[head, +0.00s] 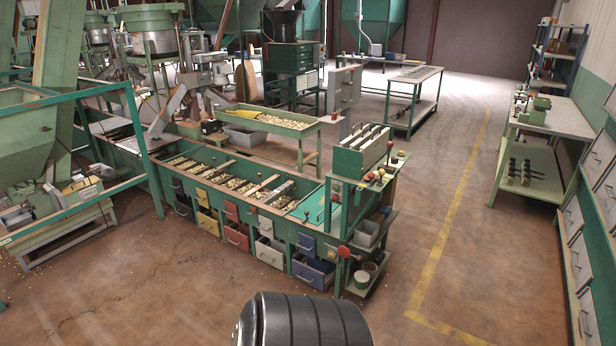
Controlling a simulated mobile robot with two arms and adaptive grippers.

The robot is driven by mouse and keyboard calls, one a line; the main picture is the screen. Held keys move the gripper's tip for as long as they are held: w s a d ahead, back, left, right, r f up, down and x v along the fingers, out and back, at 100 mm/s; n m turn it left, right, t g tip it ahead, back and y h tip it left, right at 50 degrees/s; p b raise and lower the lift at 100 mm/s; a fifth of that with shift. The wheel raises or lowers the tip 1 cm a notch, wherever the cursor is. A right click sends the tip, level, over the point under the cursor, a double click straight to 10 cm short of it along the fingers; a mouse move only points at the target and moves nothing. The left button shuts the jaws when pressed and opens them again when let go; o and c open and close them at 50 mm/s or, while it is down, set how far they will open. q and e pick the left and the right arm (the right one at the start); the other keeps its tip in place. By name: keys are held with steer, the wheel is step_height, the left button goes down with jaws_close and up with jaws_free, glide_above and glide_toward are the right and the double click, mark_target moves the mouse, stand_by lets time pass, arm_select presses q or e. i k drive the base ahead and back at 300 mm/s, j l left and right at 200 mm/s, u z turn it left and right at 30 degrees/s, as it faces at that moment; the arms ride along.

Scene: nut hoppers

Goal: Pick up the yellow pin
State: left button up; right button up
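I cannot make out a yellow pin for certain. Neither of my grippers shows in the head view.
A long green sorting bench (318,228) with nut-filled compartments and coloured drawers stands ahead; several drawers are pulled out, including a blue one (313,271). A green rack (360,158) stands at its right end. Shelving and a workbench (548,118) line the right. The floor between is clear.

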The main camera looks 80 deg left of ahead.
mark_target(382, 172)
steer(key=k+u, duration=0.15)
steer(key=u, duration=2)
steer(key=i+l, duration=0.2)
steer(key=i, duration=0.35)
steer(key=i+l+z, duration=0.15)
steer(key=i, duration=0.35)
